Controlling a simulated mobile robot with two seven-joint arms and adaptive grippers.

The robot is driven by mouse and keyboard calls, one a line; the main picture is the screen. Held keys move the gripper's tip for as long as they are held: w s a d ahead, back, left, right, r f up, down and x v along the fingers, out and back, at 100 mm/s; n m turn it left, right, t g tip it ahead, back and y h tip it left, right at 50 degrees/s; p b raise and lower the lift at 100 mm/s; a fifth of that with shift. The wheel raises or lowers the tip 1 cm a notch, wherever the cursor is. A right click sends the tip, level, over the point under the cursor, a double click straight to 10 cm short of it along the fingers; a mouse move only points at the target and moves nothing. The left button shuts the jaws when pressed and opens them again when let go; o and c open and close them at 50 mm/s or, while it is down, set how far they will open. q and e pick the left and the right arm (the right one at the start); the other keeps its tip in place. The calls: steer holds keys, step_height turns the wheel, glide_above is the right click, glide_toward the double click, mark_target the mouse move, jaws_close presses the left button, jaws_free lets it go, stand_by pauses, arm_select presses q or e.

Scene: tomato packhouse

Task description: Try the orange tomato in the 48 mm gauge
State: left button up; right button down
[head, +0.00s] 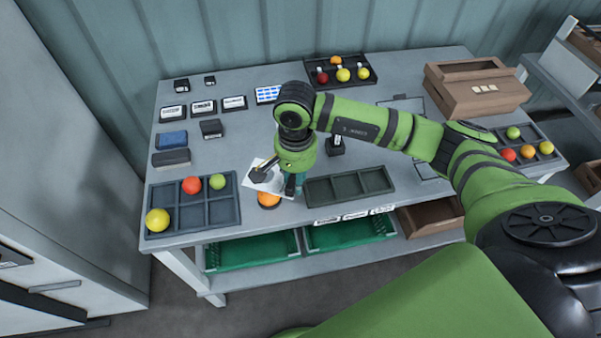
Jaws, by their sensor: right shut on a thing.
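The orange tomato (268,198) is at the front edge of the grey table, below my right gripper (275,182). My right gripper points down with its fingers around the tomato's upper part and is shut on it. A dark rim shows just under the tomato; I cannot tell whether it is a gauge ring or a shadow. A white sheet (256,184) lies behind the tomato, partly hidden by the fingers. No 48 mm marking is readable, so I cannot tell which thing is that gauge. My left gripper is not in view.
A sectioned tray (237,212) with yellow, red and green tomatoes stands left; an empty dark tray (349,187) stands right. Small labelled blocks (204,107) sit at back left. A tomato tray (372,80), a brown box (440,86) and another tray (494,133) stand farther off.

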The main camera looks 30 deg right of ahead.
mark_target(269, 195)
steer(key=shift+f+b, duration=0.35)
steer(key=shift+f, duration=0.55)
step_height(269, 195, down, 3)
steer(key=shift+s+d+r+b, duration=0.1)
steer(key=shift+r+b, duration=0.1)
steer(key=shift+b, duration=0.75)
steer(key=shift+f+b, duration=0.55)
steer(key=shift+b, duration=0.05)
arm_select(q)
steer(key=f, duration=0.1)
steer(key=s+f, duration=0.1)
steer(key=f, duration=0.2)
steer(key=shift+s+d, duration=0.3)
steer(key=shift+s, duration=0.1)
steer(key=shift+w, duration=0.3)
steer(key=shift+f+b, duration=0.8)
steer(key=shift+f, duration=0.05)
arm_select(e)
steer(key=shift+f, duration=0.75)
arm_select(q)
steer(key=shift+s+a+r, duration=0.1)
arm_select(e)
steer(key=shift+r, duration=0.15)
